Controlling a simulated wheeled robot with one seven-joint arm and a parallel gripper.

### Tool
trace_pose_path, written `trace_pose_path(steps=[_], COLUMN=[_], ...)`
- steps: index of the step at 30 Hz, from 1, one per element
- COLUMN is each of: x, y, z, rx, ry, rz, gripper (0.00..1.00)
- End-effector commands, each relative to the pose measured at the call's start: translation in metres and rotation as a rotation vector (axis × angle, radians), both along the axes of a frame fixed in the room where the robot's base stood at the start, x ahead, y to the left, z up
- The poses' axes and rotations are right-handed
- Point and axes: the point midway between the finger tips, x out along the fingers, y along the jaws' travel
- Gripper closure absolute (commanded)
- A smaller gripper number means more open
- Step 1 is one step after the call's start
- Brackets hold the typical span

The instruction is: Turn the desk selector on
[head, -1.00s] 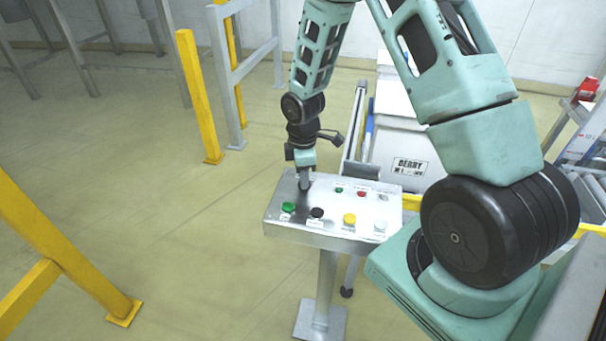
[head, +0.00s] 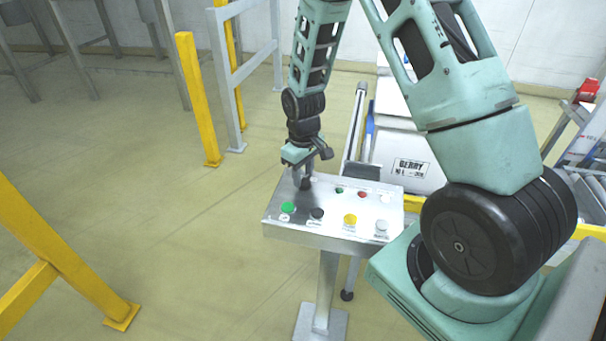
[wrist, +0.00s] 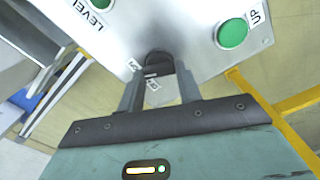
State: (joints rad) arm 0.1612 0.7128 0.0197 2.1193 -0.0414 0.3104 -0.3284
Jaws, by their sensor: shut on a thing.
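The desk selector (wrist: 158,62) is a dark knob on the top of a silver control panel (head: 275,213), which stands on a post. My gripper (head: 304,184) points down at the panel's back left. In the wrist view, my gripper's two grey fingers (wrist: 159,88) are closed around the knob, one on each side. A small white label by the knob shows partly between the fingers, too small to read. In the head view the knob is mostly hidden by the fingers, and its pointing direction is unclear.
The panel also holds a green button (head: 288,208), a black one (head: 317,213), a yellow one (head: 350,219) and several others near my gripper. White boxes (head: 408,160) lie behind it. Yellow posts (head: 197,100) stand left, with open floor between.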

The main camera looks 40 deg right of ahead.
Motion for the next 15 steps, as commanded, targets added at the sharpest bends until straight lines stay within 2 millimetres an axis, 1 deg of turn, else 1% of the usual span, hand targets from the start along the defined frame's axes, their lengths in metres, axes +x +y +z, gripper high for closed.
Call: trace_pose_path(steps=[7, 15], x=[0.0012, 0.0013], y=[-0.0003, -0.0004], z=[0.0009, 0.0011], rx=[0.0, 0.0], ry=[-0.003, -0.003], rz=[-0.079, -0.099], gripper=[0.88, 0.88])
